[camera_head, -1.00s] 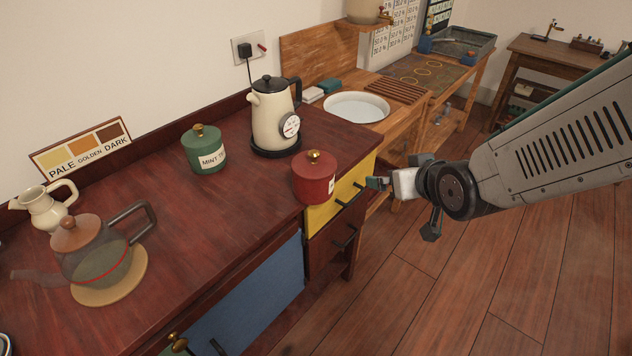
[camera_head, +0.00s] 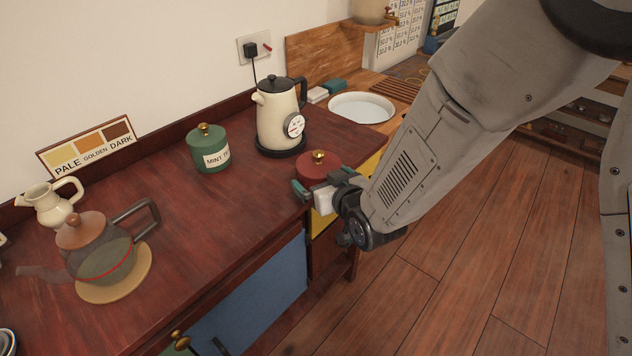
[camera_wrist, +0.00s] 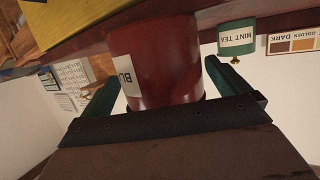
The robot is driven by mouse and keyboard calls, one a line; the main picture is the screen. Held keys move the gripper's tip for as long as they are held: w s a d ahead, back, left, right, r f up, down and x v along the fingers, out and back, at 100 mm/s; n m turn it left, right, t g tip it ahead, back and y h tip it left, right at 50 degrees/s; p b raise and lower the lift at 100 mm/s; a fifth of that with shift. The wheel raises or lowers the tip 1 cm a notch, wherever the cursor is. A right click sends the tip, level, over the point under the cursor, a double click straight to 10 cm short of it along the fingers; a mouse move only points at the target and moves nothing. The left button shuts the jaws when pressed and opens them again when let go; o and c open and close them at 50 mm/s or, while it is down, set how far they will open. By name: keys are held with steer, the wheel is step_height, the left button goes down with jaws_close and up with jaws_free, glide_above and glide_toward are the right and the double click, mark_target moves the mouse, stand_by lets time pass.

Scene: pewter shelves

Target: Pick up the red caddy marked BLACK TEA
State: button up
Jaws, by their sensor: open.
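The red caddy (camera_head: 318,165) with a brass knob stands upright near the front edge of the dark red counter. In the head view my gripper hides most of its body and label. In the wrist view, which is upside down, the red caddy (camera_wrist: 160,62) fills the middle, with part of a white label reading "BL" at its left. My gripper (camera_head: 318,190) is open at the caddy's near side. In the wrist view my gripper (camera_wrist: 160,84) has one green finger on each side of the caddy, with a gap showing at the left finger.
A green MINT TEA caddy (camera_head: 208,148) and a cream kettle (camera_head: 280,115) stand behind the red caddy. A glass teapot (camera_head: 100,250) sits on a round mat at the left. The counter (camera_head: 215,215) between teapot and red caddy is bare.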

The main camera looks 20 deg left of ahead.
steer(key=shift+w+a+f, duration=0.25)
steer(key=shift+w+a, duration=0.15)
steer(key=shift+w, duration=0.05)
steer(key=c, duration=1.7)
steer(key=shift+r, duration=0.1)
steer(key=shift+c, duration=0.2)
